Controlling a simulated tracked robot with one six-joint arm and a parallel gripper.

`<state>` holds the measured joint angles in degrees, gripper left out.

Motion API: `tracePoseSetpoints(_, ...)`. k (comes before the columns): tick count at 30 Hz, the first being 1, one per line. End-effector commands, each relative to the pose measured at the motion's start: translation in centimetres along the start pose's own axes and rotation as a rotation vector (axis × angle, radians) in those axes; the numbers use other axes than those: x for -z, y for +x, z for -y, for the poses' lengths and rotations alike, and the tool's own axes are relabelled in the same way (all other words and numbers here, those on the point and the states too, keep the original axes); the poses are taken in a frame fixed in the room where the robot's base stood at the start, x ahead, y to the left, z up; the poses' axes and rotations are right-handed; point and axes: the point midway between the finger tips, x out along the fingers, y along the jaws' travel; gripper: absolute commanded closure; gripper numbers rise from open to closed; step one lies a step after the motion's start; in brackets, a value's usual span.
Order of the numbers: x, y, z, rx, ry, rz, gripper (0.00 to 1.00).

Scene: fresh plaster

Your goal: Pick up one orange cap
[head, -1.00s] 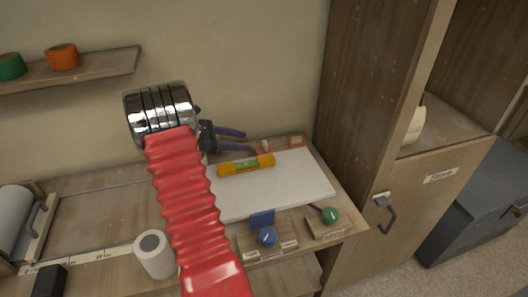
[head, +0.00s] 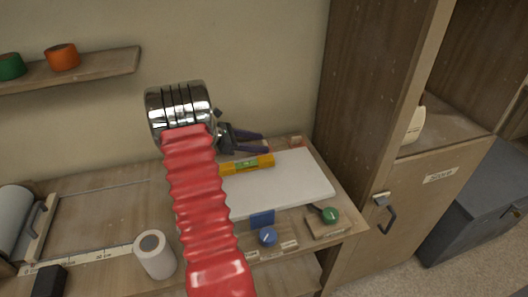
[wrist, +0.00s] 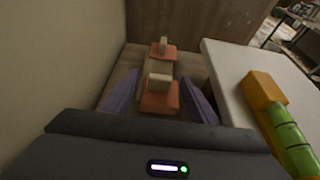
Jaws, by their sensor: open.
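Two orange caps, each with a pale upright piece on top, stand along the wall in the wrist view. The nearer cap (wrist: 160,101) lies between the two purple fingers of my gripper (wrist: 160,78), and I see no contact. The farther cap (wrist: 163,52) stands beyond the fingertips; in the head view it is at the bench's back corner (head: 296,141). My gripper (head: 267,143) is open, low over the back of the bench. It hides the nearer cap in the head view.
A yellow level (head: 247,163) lies on a white board (head: 290,185), right of my gripper; it also shows in the wrist view (wrist: 266,92). The wall is close on the left. A tall brown cabinet (head: 365,100) stands beyond the bench. A white roll (head: 154,254) stands at the front.

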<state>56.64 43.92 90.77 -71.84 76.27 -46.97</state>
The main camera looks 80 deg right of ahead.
Motion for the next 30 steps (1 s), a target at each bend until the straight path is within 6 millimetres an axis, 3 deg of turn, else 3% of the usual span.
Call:
tracePoseSetpoints(19,0.04,0.57,-0.02,-0.001,0.0,-0.001,0.48)
tracePoseSetpoints(30,0.05,0.57,-0.02,-0.001,0.0,-0.001,0.74)
